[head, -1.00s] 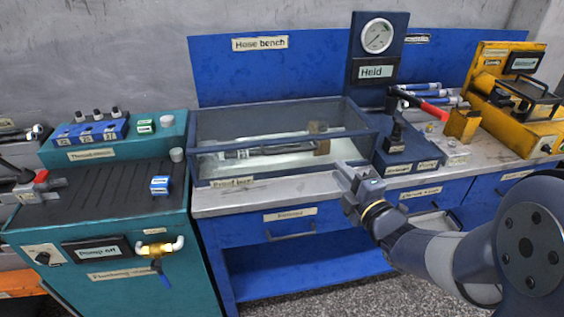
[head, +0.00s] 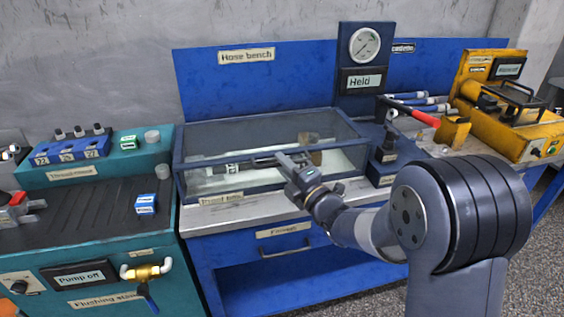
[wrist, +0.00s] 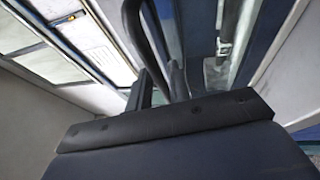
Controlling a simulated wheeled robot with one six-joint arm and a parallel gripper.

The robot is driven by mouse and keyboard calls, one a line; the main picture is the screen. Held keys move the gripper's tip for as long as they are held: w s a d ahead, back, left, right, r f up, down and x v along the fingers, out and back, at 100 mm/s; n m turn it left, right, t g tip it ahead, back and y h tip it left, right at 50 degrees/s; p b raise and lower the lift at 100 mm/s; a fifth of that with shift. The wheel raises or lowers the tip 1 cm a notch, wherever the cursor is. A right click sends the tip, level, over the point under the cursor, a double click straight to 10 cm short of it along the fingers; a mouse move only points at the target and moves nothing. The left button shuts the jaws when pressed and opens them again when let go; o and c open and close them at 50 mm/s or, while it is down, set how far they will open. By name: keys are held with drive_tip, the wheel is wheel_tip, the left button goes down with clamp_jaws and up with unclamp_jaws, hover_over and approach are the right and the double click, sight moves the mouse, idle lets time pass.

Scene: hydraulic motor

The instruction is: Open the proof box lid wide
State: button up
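The proof box (head: 188,184) stands on the bench as a clear-walled box with a dark blue frame. Its clear lid (head: 250,131) lies flat over the top and looks closed. A dark hose assembly (head: 235,167) with a brown block (head: 309,157) shows inside. My gripper (head: 287,160) is at the front upper edge of the box, right of its middle. In the wrist view my gripper (wrist: 158,88) has its two dark fingers close together, with blue-framed pale panels to the left. I cannot tell whether the fingers touch the lid edge or hold it.
A gauge panel reading "Held" (head: 364,80) stands behind the box's right end. A red-handled lever (head: 420,115) and a yellow machine (head: 510,125) are to the right. A teal flushing station (head: 90,225) is at left.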

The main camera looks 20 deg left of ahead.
drive_tip(key=shift+w+a, duration=0.2)
drive_tip(key=shift+a, duration=0.1)
drive_tip(key=shift+c, duration=0.2)
clamp_jaws()
